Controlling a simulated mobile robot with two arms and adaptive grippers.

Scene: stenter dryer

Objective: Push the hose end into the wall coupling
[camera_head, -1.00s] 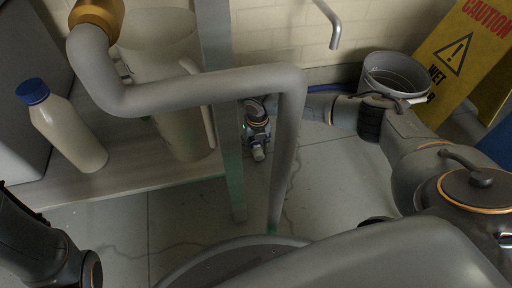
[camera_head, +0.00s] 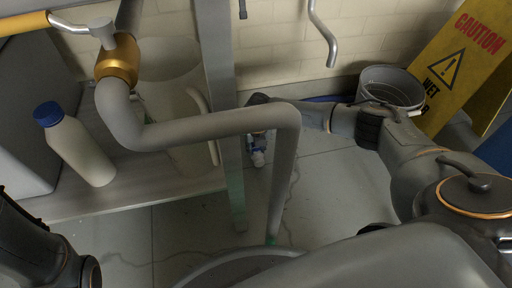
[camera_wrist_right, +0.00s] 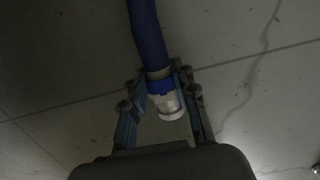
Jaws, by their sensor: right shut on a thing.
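The hose end (camera_wrist_right: 166,104) is a white fitting with a blue collar on a blue hose (camera_wrist_right: 148,38). My right gripper (camera_wrist_right: 163,92) is shut on it, one finger on each side. In the head view the hose end (camera_head: 258,158) points downward above the floor, just left of the vertical grey pipe; that pipe partly hides the gripper (camera_head: 262,128). I cannot clearly make out the wall coupling. A small dark fitting (camera_head: 242,9) shows at the top edge against the wall; I cannot tell whether it is the coupling. My left arm shows at lower left, its gripper outside the view.
A bent grey pipe (camera_head: 205,126) with a brass valve (camera_head: 117,62) crosses in front of my right gripper. A metal post (camera_head: 218,75) stands left of it. A white bottle (camera_head: 78,150), a bucket (camera_head: 392,88), a yellow caution sign (camera_head: 455,60) and a curved metal pipe (camera_head: 322,33) surround.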

